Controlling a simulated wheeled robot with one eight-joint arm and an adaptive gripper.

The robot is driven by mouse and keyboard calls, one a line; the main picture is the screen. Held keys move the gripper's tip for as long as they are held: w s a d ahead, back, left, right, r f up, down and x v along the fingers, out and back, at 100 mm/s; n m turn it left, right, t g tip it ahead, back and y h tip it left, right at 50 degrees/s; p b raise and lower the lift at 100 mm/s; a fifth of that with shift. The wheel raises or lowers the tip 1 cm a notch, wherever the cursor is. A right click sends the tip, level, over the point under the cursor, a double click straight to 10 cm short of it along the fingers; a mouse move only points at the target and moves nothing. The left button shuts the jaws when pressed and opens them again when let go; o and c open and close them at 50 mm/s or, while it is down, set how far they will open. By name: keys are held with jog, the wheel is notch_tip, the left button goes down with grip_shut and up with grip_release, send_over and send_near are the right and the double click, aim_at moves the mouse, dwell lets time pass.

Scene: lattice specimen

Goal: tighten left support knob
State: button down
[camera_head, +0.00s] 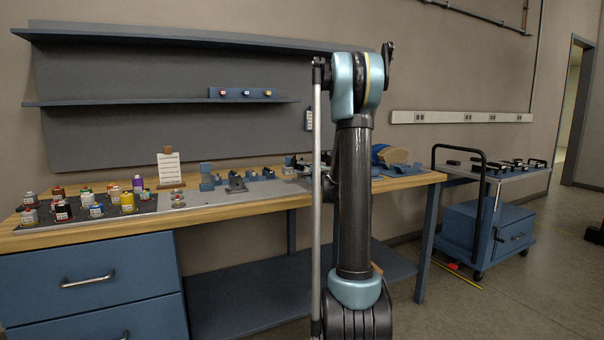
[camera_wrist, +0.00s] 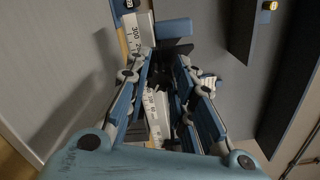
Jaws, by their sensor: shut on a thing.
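In the wrist view my gripper (camera_wrist: 165,58) reaches away from the camera between blue and grey parts of a fixture. Its two fingers are shut on a small dark part, apparently the left support knob (camera_wrist: 181,92), which is mostly hidden between them. A white scale with black numbers (camera_wrist: 137,34) runs past the fingertips, and more of it shows between the fingers. A blue block (camera_wrist: 174,27) lies just beyond the tips. In the head view my own arm hides the gripper and the knob.
The wooden workbench (camera_head: 235,206) holds several labelled jars (camera_head: 127,202) at left, a white card (camera_head: 170,170) and small blue fixtures (camera_head: 250,176). Blue parts and a tan round piece (camera_head: 396,156) lie right of my arm. A blue trolley (camera_head: 493,232) stands at right.

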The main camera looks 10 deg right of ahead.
jog(key=m, duration=0.4)
jog(key=shift+m, duration=0.3)
jog(key=m, duration=0.3)
jog(key=shift+m, duration=0.4)
jog(key=m, duration=0.3)
jog(key=shift+m, duration=2)
jog(key=c, duration=1.4)
grip_release()
jog(key=shift+o, duration=0.2)
